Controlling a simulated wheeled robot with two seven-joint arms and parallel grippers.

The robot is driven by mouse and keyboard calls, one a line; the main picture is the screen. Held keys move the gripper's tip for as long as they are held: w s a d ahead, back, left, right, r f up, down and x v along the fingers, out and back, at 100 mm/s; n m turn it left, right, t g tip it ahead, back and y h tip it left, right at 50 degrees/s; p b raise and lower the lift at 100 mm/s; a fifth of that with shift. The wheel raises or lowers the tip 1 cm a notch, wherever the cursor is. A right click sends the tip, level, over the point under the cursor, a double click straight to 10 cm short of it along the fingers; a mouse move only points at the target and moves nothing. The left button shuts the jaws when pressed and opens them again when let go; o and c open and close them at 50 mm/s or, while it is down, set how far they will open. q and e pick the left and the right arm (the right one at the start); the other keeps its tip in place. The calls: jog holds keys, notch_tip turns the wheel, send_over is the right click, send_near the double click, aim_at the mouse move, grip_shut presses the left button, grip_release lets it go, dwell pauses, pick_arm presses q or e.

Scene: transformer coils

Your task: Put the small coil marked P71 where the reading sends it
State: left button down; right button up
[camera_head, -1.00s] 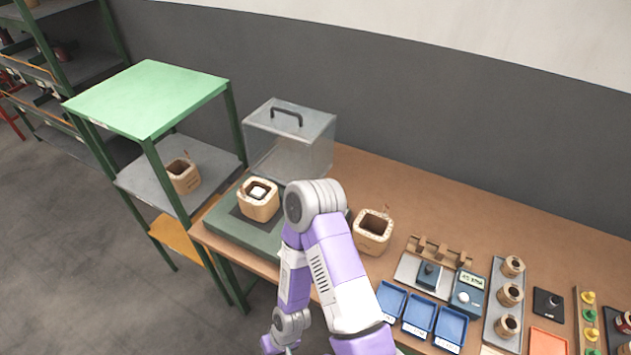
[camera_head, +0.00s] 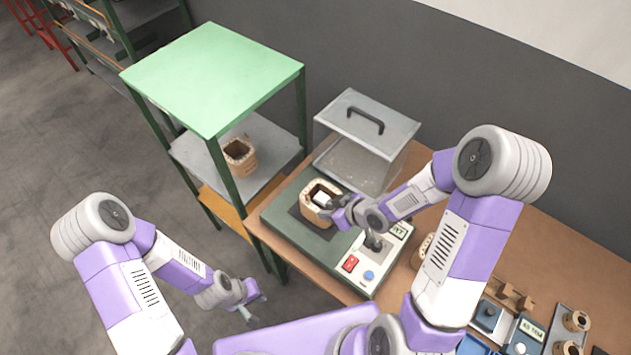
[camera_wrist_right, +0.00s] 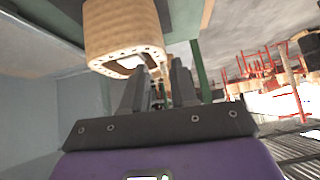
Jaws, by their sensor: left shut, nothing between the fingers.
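A tan coil (camera_head: 316,205) with a white block (camera_head: 321,199) in its opening stands on a green-grey platform (camera_head: 283,225). My right gripper (camera_head: 333,209) is at this coil's right side, its fingers apart beside the opening; the wrist view shows the coil (camera_wrist_right: 125,30) close to the fingertips (camera_wrist_right: 162,70). My left gripper (camera_head: 256,306) is low at the left, clear of the table and empty. Small coils (camera_head: 576,321) stand on a grey strip at the lower right; no P71 mark is readable. A meter (camera_head: 526,335) sits near them, its display too small to read.
A clear cover (camera_head: 366,135) with a dark handle stands behind the platform. A panel with a red button (camera_head: 350,263) and blue button (camera_head: 369,275) is in front. A green-topped shelf (camera_head: 215,75) at left holds another coil (camera_head: 239,155). A coil (camera_head: 421,252) is partly hidden by my right arm.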

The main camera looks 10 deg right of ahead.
aim_at(312, 207)
jog(key=shift+n, duration=0.4)
jog(key=x, duration=0.4)
jog(key=w+x, duration=0.1)
jog(key=x, duration=0.1)
jog(key=shift+a+r+b, duration=0.2)
jog(key=shift+r+b, duration=0.15)
jog(key=shift+b, duration=0.05)
grip_shut()
jog(key=shift+s, duration=0.1)
dwell(0.8)
